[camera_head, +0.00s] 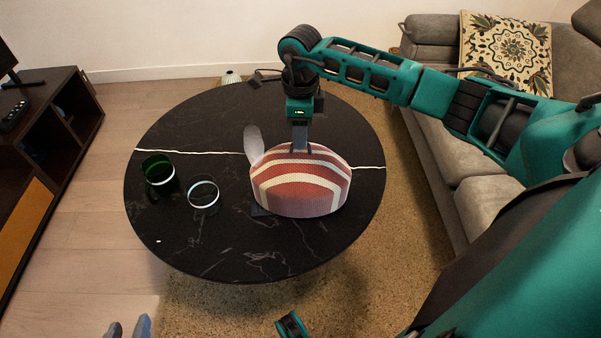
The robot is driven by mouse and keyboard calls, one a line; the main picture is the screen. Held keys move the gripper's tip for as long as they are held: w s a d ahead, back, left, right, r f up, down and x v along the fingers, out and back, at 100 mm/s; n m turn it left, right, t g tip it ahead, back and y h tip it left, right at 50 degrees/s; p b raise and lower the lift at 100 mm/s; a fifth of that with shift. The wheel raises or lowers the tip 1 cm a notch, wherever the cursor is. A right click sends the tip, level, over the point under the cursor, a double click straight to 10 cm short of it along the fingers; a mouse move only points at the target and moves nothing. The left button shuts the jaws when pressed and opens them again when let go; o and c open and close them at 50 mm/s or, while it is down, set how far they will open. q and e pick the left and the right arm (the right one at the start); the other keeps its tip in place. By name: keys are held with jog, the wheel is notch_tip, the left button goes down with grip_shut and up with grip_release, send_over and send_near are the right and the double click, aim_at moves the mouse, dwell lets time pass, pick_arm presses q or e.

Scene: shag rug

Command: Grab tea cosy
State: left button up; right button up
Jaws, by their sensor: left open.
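The tea cosy (302,185) is a dome with red and cream stripes. It stands on the round black table, right of the table's middle. My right gripper (300,147) points straight down at the top of the cosy, with its fingers at the upper edge. The finger ends are partly hidden, so I cannot tell whether they are closed on the fabric. My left gripper (129,328) shows only its fingertips at the bottom left edge; they are apart and empty, well away from the table.
The black table (240,255) also holds a green glass (158,170), a clear glass (204,192) and a pale upright paddle-like thing (253,143) touching or close behind the cosy. A grey sofa (470,205) stands right, a dark cabinet (50,150) left. The table's front is clear.

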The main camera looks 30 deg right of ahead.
notch_tip(320, 180, down, 2)
jog(key=shift+f, duration=0.1)
grip_shut()
dwell(0.6)
